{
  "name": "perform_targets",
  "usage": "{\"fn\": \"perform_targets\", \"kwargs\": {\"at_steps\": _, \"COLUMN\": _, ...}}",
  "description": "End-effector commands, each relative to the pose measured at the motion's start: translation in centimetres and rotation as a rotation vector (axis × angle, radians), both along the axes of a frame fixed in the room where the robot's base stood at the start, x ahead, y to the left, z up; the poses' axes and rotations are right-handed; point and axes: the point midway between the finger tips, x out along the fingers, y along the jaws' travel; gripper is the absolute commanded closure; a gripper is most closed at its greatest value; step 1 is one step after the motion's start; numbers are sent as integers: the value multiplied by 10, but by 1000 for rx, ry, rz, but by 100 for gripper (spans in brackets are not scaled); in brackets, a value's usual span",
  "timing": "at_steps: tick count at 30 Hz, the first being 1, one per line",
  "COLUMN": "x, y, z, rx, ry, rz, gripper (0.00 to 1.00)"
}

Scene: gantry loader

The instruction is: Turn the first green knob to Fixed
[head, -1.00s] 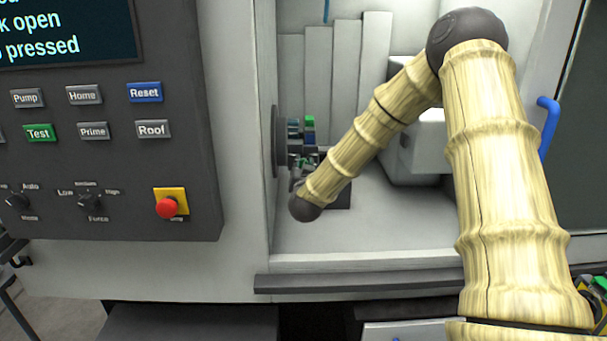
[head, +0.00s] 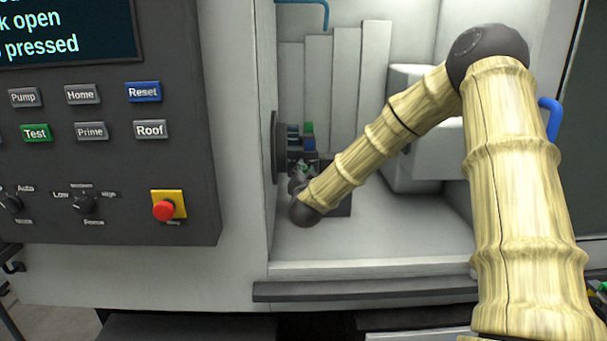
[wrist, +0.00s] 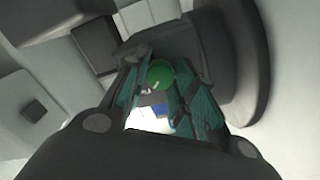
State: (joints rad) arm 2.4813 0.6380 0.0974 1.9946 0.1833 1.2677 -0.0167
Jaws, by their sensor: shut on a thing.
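In the wrist view, a round green knob (wrist: 160,75) with a small pale mark sits between the teal-padded fingers of my gripper (wrist: 160,95), which are shut on it. The mark is too small to read. The knob is on a dark round chuck (wrist: 240,65) on the machine's inner wall. In the head view, my gripper (head: 303,170) is at the dark chuck (head: 281,146), partly hidden by my own wrist. Another green knob (head: 309,128) and a blue part show on the chuck just above my gripper. No Fixed label is legible.
The control panel (head: 100,225) with buttons, dials and a red stop button (head: 164,210) stands left of the opening. A pale box-shaped unit (head: 425,165) is behind my arm. The ledge (head: 370,289) crosses the front. The chamber floor (head: 420,230) is mostly clear.

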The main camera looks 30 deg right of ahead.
Motion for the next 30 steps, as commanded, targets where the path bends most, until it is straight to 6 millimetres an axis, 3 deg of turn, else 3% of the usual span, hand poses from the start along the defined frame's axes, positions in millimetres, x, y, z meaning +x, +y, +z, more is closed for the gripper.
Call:
{"fn": "perform_targets", "kwargs": {"at_steps": 3, "x": -1, "y": -1, "z": -2, "rx": 0, "ry": 2, "rz": -1, "gripper": 97}}
{"fn": "perform_targets", "kwargs": {"at_steps": 4, "x": -1, "y": -1, "z": -2, "rx": 0, "ry": 2, "rz": -1, "gripper": 70}}
{"fn": "perform_targets", "kwargs": {"at_steps": 7, "x": 0, "y": 0, "z": -1, "rx": 0, "ry": 2, "rz": -1, "gripper": 52}}
{"fn": "perform_targets", "kwargs": {"at_steps": 20, "x": -4, "y": 3, "z": -1, "rx": 0, "ry": 2, "rz": 1, "gripper": 51}}
{"fn": "perform_targets", "kwargs": {"at_steps": 30, "x": -51, "y": 31, "z": -1, "rx": 1, "ry": 3, "rz": 1, "gripper": 51}}
